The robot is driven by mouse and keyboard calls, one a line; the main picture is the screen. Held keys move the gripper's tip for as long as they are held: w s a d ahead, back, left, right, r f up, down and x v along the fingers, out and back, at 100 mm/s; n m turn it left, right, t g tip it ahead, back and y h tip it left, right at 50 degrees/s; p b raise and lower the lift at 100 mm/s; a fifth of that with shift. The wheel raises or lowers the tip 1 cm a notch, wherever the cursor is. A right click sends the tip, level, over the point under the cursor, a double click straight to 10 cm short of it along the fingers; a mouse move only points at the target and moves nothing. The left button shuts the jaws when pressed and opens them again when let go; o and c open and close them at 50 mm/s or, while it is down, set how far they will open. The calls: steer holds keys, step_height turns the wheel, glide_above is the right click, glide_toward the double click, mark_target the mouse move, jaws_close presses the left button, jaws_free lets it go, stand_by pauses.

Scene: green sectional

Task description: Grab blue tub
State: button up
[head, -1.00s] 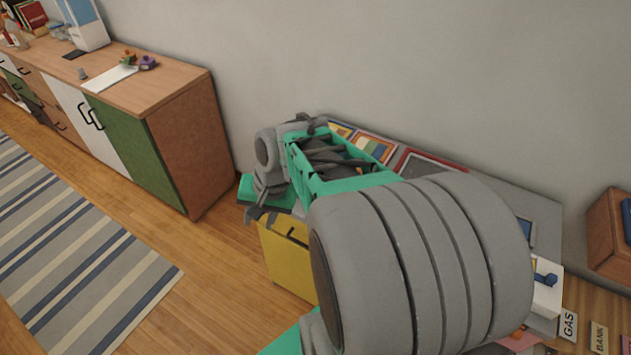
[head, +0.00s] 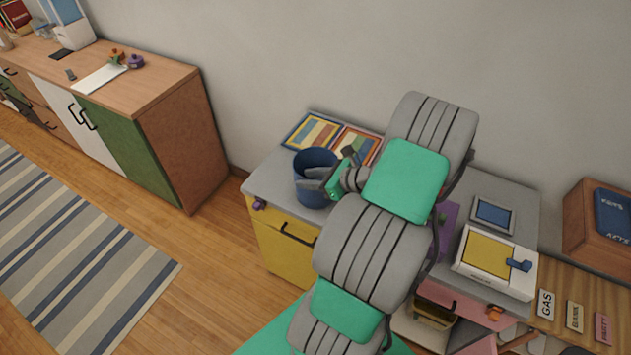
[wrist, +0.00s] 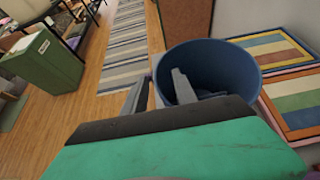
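The blue tub (head: 312,198) stands upright near the left end of the grey cabinet top. In the wrist view the tub (wrist: 238,68) is just ahead and to the right, its round mouth visible. My gripper (head: 316,178) is at the tub, reaching in from the right in the head view. In the wrist view my gripper (wrist: 158,90) has its two fingers apart, the left one outside the tub and the right one overlapping its mouth. The near rim is partly hidden. Grey shapes show low inside the mouth; I cannot tell what they are.
Striped framed panels (head: 312,132) lie behind the tub. A small purple item (head: 260,204) is at the cabinet's front left corner, above a yellow drawer (head: 282,246). A white box with a yellow panel (head: 490,256) is at the right. Open floor lies left.

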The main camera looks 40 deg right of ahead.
steer(key=shift+w+a+f, duration=0.2)
steer(key=shift+w+f, duration=0.15)
steer(key=shift+w, duration=0.25)
jaws_close()
stand_by(0.9)
